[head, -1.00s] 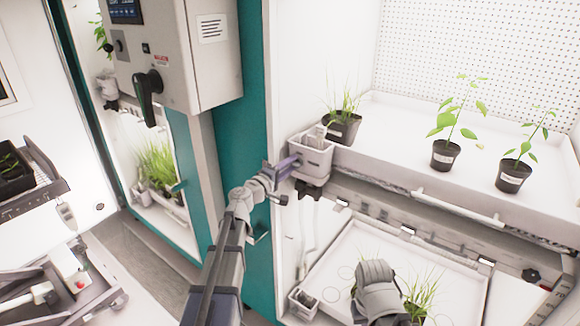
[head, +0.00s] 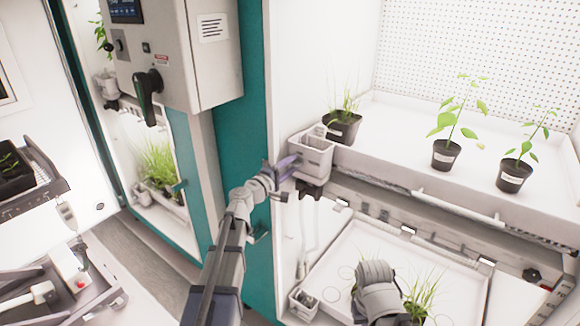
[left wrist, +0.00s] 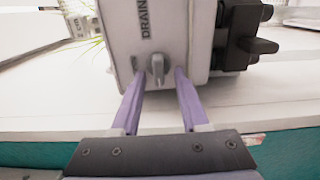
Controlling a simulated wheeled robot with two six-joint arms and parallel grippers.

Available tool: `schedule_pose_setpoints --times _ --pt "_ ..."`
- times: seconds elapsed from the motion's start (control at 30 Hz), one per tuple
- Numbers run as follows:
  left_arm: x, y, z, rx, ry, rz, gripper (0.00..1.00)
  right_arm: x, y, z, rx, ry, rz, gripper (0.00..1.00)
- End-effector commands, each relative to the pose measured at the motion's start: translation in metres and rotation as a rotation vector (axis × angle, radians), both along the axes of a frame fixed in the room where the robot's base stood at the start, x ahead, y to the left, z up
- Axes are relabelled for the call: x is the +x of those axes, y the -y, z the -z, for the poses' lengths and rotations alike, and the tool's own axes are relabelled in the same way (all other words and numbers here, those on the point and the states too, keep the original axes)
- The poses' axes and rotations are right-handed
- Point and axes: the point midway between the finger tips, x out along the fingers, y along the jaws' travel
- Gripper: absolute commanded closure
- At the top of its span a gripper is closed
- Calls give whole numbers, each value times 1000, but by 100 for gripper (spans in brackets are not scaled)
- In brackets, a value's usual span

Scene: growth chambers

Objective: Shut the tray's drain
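The drain box (head: 312,160) is a pale box at the front left corner of the upper plant tray (head: 400,160). In the left wrist view the drain box (left wrist: 130,18) carries the word DRAIN and a small grey knob (left wrist: 157,66). My left gripper (left wrist: 157,76) has its two purple fingers apart, one on each side of the knob. I cannot tell whether they touch it. In the head view my left gripper (head: 284,166) is at the box's left side, and the knob is hidden there. My right gripper's fingers do not show.
Several potted plants (head: 446,155) stand in the upper tray. A lower tray (head: 345,245) sits below, behind part of my own arm. A control cabinet (head: 185,50) with a dark handle hangs upper left. A cart (head: 60,285) stands lower left.

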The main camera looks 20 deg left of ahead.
Motion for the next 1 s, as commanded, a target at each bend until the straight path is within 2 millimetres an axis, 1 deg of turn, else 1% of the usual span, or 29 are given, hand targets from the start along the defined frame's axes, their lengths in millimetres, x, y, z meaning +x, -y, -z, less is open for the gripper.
schedule_pose_setpoints --times 0.27,0.37,0.47,0.57,0.8,0.9,1.0 --pt "-1 0 0 0 1 0 54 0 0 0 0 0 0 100" --pt "-5 -2 0 0 1 -1 54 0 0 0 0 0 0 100" --pt "-15 -5 0 0 1 -1 54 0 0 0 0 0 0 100" --pt "-28 -9 0 0 1 -3 54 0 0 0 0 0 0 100" --pt "-65 -22 0 0 0 -2 54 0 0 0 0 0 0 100" --pt "-73 -26 0 0 0 -2 54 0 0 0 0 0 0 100" --pt "-74 -27 0 0 0 0 54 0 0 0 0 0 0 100"
